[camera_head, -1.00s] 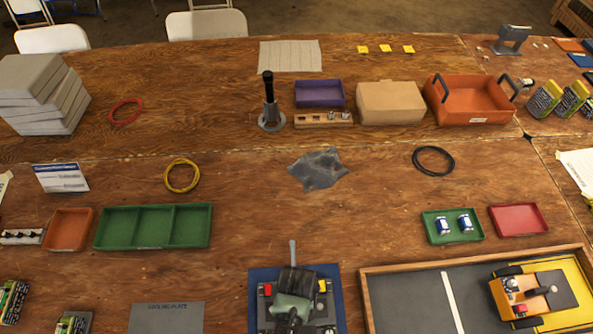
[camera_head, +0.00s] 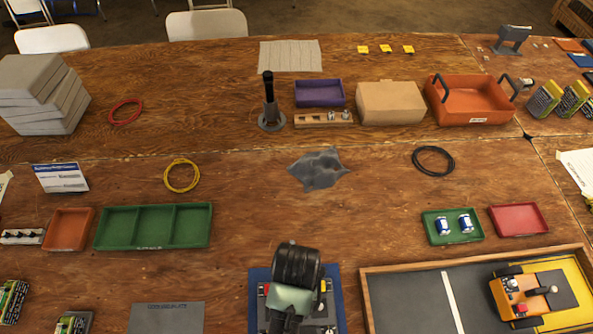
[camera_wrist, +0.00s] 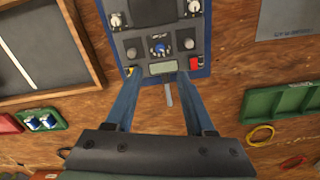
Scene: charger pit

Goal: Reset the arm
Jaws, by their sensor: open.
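My gripper (camera_wrist: 158,78) is open and empty, its two blue-grey fingers spread in the wrist view. They point toward a dark device (camera_wrist: 160,42) with several knobs, a blue button, a red block and a yellow part. The device sits on a blue board (camera_wrist: 202,40), which also shows in the head view (camera_head: 254,318). A grey lever (camera_wrist: 168,96) sticks out from the device between the fingers. In the head view my arm covers most of the device and the gripper fingers are hidden. I cannot tell the gap between fingertips and device.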

